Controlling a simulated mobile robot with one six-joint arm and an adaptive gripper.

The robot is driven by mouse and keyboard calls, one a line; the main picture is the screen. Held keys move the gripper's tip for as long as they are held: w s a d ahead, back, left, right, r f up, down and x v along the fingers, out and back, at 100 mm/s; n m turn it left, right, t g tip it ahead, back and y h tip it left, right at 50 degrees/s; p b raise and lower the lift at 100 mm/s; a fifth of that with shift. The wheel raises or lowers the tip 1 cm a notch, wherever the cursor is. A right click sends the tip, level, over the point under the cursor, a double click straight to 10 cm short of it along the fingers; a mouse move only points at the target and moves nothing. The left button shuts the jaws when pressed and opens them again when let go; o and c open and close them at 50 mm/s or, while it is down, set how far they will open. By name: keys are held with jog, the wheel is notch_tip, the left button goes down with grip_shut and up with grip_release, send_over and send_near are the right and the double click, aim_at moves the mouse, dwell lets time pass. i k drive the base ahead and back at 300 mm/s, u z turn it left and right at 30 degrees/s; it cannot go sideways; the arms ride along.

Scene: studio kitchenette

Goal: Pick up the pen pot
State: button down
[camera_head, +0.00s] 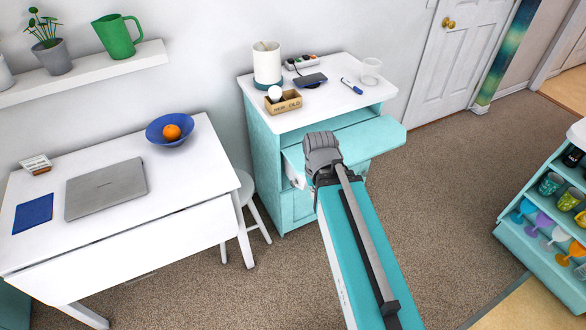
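The pen pot looks to be the round white container with a teal lower band (267,66), at the back left of the white-topped teal cabinet. It stands upright, and a short thin tan item shows at its rim. My arm reaches in from the bottom of the picture, and its grey far end (322,150) is in front of the cabinet, below and to the right of the pot and apart from it. No fingertips can be made out there, so I cannot tell whether my gripper is open or shut.
A small wooden box (284,104) with a white ball stands close in front of the pot. A power strip (302,62), dark device (310,79), blue marker (351,86) and clear glass (371,71) are to its right. A teal drawer or leaf (385,134) juts out below.

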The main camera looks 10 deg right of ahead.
aim_at(371, 68)
jog(key=i, duration=0.9)
jog(key=u, duration=0.05)
